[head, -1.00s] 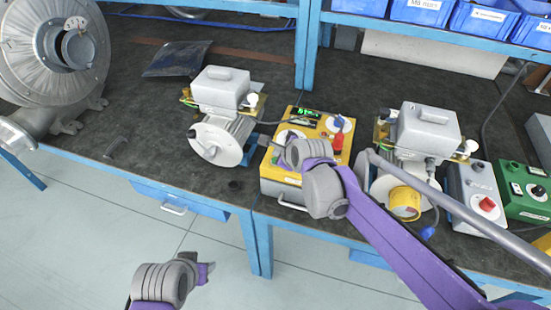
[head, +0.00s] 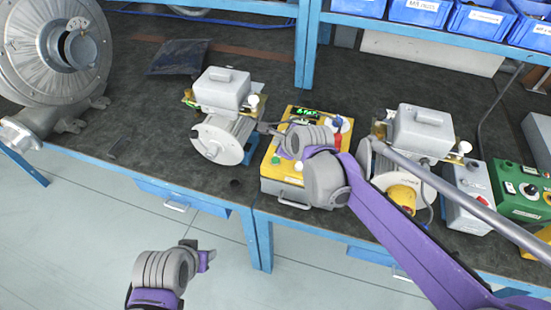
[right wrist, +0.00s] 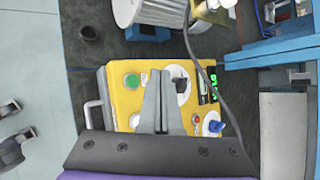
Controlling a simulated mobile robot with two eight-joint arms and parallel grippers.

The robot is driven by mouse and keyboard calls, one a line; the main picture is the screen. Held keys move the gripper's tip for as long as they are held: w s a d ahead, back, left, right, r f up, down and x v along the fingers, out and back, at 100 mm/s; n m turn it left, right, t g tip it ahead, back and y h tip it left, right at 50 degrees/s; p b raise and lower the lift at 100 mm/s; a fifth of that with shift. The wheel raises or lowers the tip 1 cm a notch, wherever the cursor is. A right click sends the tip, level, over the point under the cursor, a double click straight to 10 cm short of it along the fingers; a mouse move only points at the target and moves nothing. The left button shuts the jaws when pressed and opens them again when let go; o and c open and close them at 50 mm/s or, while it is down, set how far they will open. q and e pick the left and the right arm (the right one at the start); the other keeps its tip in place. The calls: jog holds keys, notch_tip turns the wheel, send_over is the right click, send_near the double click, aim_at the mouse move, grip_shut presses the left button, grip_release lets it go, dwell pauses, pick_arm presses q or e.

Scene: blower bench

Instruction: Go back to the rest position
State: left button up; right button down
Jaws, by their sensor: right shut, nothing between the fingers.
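My right gripper (right wrist: 160,103) is shut and empty, its two fingers together in the right wrist view. It hangs over the yellow control box (head: 277,170), which has a green display, knobs and a green button; the box also shows in the right wrist view (right wrist: 118,85). In the head view my right wrist hides the fingers and part of the box top. I cannot tell the gap between fingertips and box. My left gripper (head: 200,255) is low at the bottom left, over the floor in front of the bench; its finger opening is not clear.
Motor units stand left (head: 222,90) and right (head: 422,130) of the yellow box. A large blower (head: 30,60) is at the far left. A grey box (head: 462,208) and a green box (head: 515,200) stand at right. Blue bins (head: 420,10) line the shelf. Floor in front is clear.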

dwell(0.3)
jog(key=s+d+f+n+g+h, duration=0.1)
jog(key=s+d+f+n, duration=0.1)
jog(key=s+d+n, duration=0.3)
jog(key=s+d+f+n+g+h, duration=0.1)
jog(key=s+d+f+n, duration=0.1)
jog(key=s+d+n, duration=0.4)
jog(key=s+d+f+n+g+h, duration=0.1)
jog(key=s+d+f+n, duration=0.2)
jog(key=s+d+n, duration=0.3)
jog(key=s+n, duration=0.5)
jog(key=s, duration=0.6)
jog(key=shift+h+p, duration=0.4)
jog(key=c, duration=1.6)
grip_release()
jog(key=shift+f, duration=0.1)
dwell(0.5)
